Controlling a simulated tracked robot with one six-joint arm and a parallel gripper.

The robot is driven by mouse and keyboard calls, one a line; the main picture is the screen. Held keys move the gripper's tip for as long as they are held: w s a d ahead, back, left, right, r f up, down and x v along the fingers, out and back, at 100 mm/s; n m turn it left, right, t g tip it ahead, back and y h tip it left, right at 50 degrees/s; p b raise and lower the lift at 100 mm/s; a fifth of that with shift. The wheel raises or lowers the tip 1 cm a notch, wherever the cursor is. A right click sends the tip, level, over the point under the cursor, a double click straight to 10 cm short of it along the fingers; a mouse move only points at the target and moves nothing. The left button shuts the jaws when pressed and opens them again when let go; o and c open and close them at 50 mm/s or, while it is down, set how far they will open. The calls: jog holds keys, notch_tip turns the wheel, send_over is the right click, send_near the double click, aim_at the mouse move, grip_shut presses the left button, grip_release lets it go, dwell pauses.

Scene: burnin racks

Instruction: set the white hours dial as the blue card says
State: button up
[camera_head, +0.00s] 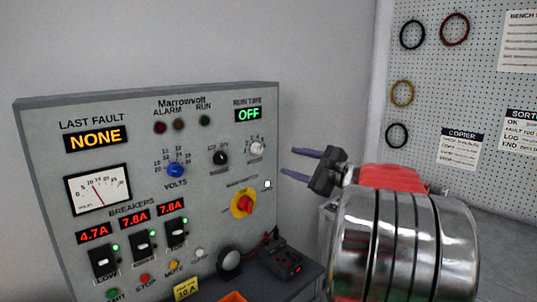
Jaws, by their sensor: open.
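The white hours dial (257,148) is at the upper right of the grey panel (222,102), below a green display (249,115) labelled RUN TIME that reads OFF. The numbers around the dial and its pointer are too small to read. My gripper (289,162) is to the right of the dial in the picture, its two purple fingers apart and pointing left at the panel. It is empty and does not appear to touch the dial. I cannot make out a plainly blue card; two white cards (461,148) (523,127) with dark headers hang on the pegboard.
A blue VOLTS knob (176,170), a black knob (220,158) and a red main switch on yellow (243,204) sit near the dial. Breakers (141,246) line the lower left. A dark meter (284,262) stands below. The pegboard (430,75) is at right.

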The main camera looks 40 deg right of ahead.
aim_at(260, 150)
jog(key=m, duration=0.9)
jog(key=shift+a+t+y, duration=0.15)
jog(key=shift+t+y, duration=0.15)
jog(key=shift+t, duration=0.1)
jog(key=w, duration=1.3)
jog(key=shift+w+a, duration=0.2)
jog(key=shift+w, duration=0.2)
jog(key=shift+c, duration=0.4)
jog(key=c, duration=1)
jog(key=shift+o, duration=0.2)
